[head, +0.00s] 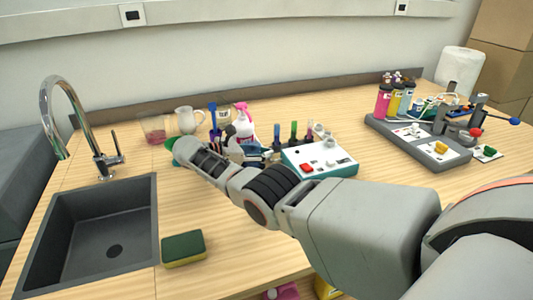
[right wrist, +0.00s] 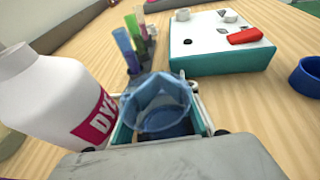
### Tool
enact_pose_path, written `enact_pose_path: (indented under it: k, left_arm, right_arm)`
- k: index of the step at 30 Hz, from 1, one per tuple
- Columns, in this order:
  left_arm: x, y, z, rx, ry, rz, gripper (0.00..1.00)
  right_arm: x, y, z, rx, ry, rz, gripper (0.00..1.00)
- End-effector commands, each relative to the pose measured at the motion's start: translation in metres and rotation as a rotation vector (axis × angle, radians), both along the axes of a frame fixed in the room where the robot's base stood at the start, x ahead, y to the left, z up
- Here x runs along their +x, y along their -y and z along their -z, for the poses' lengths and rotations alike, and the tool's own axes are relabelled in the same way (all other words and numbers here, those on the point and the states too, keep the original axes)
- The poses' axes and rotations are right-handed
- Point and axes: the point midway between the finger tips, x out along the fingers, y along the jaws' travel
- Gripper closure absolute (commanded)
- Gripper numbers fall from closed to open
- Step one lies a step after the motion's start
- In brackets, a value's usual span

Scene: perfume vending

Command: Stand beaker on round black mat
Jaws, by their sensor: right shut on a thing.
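My right gripper (head: 252,152) is partly hidden behind my own arm in the head view. In the right wrist view its teal-lined fingers (right wrist: 160,125) are shut around a clear bluish beaker (right wrist: 158,100). The beaker's rim faces the camera, and its base is hidden. I cannot make out a round black mat in either view. My left gripper is out of view.
A white bottle with a pink label (right wrist: 45,100) stands close beside the gripper. A white-topped teal device (head: 320,157), coloured tubes (head: 293,130) and a blue ring-shaped thing (right wrist: 308,76) are nearby. The sink (head: 95,235) and sponge (head: 183,247) are at left.

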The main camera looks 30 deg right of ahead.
Motion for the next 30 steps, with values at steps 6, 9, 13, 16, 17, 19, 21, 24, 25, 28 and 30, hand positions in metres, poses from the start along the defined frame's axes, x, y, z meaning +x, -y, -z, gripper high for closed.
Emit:
enact_pose_path:
  k: [6,9,13,16,17,19,21,24,25,28,30]
  left_arm:
    - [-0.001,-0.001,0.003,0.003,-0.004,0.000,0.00]
    - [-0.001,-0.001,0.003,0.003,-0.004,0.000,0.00]
    - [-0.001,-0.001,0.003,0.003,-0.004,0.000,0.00]
    - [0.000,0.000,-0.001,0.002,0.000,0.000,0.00]
    - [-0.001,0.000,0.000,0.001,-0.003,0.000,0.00]
    - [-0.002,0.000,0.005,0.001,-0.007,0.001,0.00]
    - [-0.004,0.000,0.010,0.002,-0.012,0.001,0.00]
    - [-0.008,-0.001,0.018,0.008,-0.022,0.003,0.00]
    - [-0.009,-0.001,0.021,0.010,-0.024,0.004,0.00]
    - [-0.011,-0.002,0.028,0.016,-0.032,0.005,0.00]
    - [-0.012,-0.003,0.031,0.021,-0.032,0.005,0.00]
  right_arm:
    - [0.000,0.000,0.003,0.000,-0.001,0.001,0.54]
    - [0.000,0.000,0.003,0.000,-0.001,0.001,0.54]
    - [0.000,0.000,0.003,0.000,-0.001,0.001,0.54]
    - [0.000,0.000,-0.002,0.000,0.000,0.000,0.54]
    - [0.000,-0.001,-0.003,0.000,0.000,-0.001,0.54]
    - [0.001,-0.010,-0.002,0.000,-0.001,-0.003,0.54]
    - [0.003,-0.021,-0.005,0.001,-0.002,-0.002,0.54]
    - [0.005,-0.041,-0.009,0.001,-0.004,-0.003,0.54]
    - [0.005,-0.047,-0.010,0.002,-0.004,-0.003,0.54]
    - [0.007,-0.067,-0.016,0.002,-0.005,-0.003,0.54]
    - [0.008,-0.079,-0.020,0.002,-0.007,-0.001,0.54]
